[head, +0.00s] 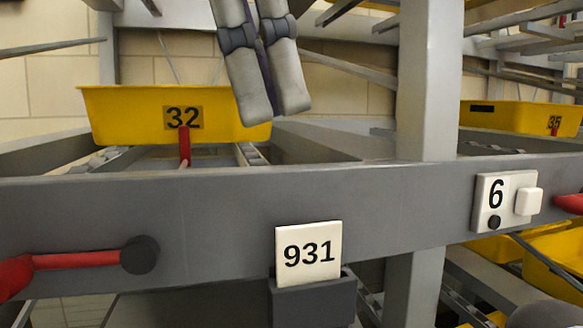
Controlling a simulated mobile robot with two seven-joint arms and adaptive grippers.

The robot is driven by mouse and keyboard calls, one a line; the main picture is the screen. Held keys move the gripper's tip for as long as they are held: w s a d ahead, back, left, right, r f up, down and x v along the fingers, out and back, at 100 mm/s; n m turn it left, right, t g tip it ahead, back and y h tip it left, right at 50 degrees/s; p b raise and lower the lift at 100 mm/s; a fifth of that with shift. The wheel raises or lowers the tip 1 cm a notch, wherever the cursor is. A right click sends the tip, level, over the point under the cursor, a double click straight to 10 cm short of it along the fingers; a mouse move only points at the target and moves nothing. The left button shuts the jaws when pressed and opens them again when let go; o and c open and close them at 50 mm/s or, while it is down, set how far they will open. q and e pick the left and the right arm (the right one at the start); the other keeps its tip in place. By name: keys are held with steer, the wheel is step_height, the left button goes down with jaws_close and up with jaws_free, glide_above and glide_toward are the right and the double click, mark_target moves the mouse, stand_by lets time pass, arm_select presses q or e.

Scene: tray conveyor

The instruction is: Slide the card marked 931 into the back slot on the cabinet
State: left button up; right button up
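The white card marked 931 (309,254) stands upright, slightly tilted in the picture. Its lower edge is hidden in a dark grey holder (314,303) at the front of the grey beam. My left gripper (275,112) hangs from the top of the head view, above and behind the card and well apart from it. Its two grey fingers lie side by side, and it looks shut with nothing seen in it. My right gripper is not in view. I cannot make out a cabinet or a back slot.
A grey beam (220,215) crosses the view, with a grey post (428,90) right of centre. Yellow trays marked 32 (130,115) and 35 (515,118) stand behind it. A white box marked 6 (495,200) and a red bar with a dark knob (140,255) are at the front.

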mark_target(303, 225)
arm_select(q)
steer(key=x, duration=1.2)
steer(key=shift+w+a+f, duration=0.1)
jaws_close()
steer(key=shift+r, duration=2.7)
